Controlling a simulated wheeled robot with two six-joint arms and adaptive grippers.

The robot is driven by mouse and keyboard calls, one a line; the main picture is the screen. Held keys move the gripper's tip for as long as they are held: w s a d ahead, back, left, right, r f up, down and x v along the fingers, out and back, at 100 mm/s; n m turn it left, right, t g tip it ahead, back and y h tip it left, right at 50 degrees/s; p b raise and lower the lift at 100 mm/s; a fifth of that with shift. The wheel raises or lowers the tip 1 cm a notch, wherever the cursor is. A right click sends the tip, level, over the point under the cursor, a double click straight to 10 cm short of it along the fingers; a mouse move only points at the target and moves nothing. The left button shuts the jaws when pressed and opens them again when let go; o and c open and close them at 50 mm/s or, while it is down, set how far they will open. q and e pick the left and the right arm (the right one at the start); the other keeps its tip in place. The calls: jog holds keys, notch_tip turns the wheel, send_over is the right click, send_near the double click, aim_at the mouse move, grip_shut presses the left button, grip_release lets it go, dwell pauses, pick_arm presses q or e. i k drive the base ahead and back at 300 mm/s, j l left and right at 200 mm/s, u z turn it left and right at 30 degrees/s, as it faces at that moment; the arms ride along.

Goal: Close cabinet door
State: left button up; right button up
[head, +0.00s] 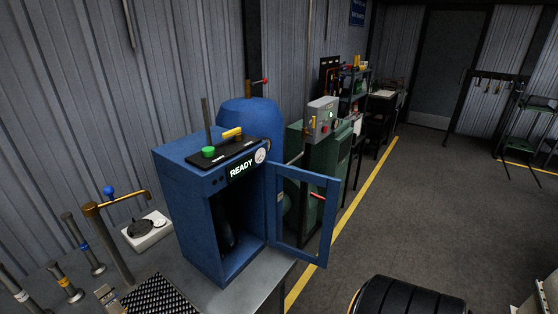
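The blue cabinet (190,205) stands on a grey bench in the middle of the head view. Its front is open and a dark rounded object (228,225) shows inside. The cabinet door (325,232) is a blue frame with a see-through middle. It is attached at the right edge of the opening and stands swung wide out to the right. A small red handle (317,196) shows at the door's upper part; I cannot tell if it is on the door or behind it. A lit display (241,171) above the opening reads READY. Neither of my grippers is in view.
The grey bench (262,292) has a white dial device (147,231), metal posts and a black textured mat (160,296). A green machine (300,150) stands behind the door. The floor (430,215) to the right is open. A black round object (410,298) is at the bottom.

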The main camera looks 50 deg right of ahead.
aim_at(273, 169)
jog(key=l+u, duration=0.3)
jog(key=l, duration=0.15)
jog(key=l+u, duration=0.35)
jog(key=k+l+u, duration=0.3)
jog(key=l, duration=0.15)
jog(key=k+l, duration=0.1)
jog(key=l, duration=0.35)
jog(key=k+l, duration=0.1)
jog(key=l, duration=0.35)
jog(key=k+l+u, duration=0.1)
jog(key=l, duration=0.35)
jog(key=k+l, duration=0.15)
jog(key=l, duration=0.25)
jog(key=k+l, duration=0.15)
jog(key=l, duration=0.3)
